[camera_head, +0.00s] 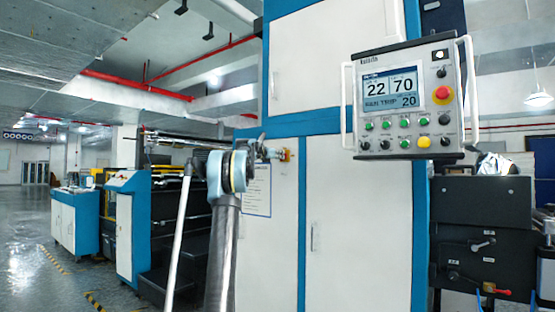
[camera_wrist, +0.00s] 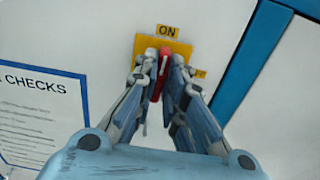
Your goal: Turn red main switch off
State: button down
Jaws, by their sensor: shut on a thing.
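The red main switch (camera_wrist: 163,68) shows in the wrist view as a narrow red handle on a yellow plate (camera_wrist: 180,47). The handle stands roughly upright in the picture, in line with the ON label (camera_wrist: 168,31) above it. A second yellow label (camera_wrist: 200,73) at the plate's right is mostly hidden by a finger. My gripper (camera_wrist: 160,64) is shut on the red handle, one finger on each side. In the head view my gripper (camera_head: 272,154) reaches the yellow switch plate (camera_head: 286,155) on the white cabinet; the red handle is hard to make out there.
A control panel (camera_head: 408,97) with a screen, buttons and a red emergency stop (camera_head: 443,95) hangs to the right. A blue cabinet strip (camera_wrist: 252,60) runs right of the switch.

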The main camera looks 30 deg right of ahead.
jog(key=shift+w+m, duration=0.1)
jog(key=shift+m, duration=0.2)
jog(key=m, duration=1.7)
jog(key=shift+s+f, duration=0.35)
jog(key=shift+d+m, duration=0.1)
jog(key=shift+m, duration=0.2)
jog(key=c, duration=1.7)
grip_release()
jog(key=shift+f, duration=0.1)
jog(key=shift+o, duration=0.2)
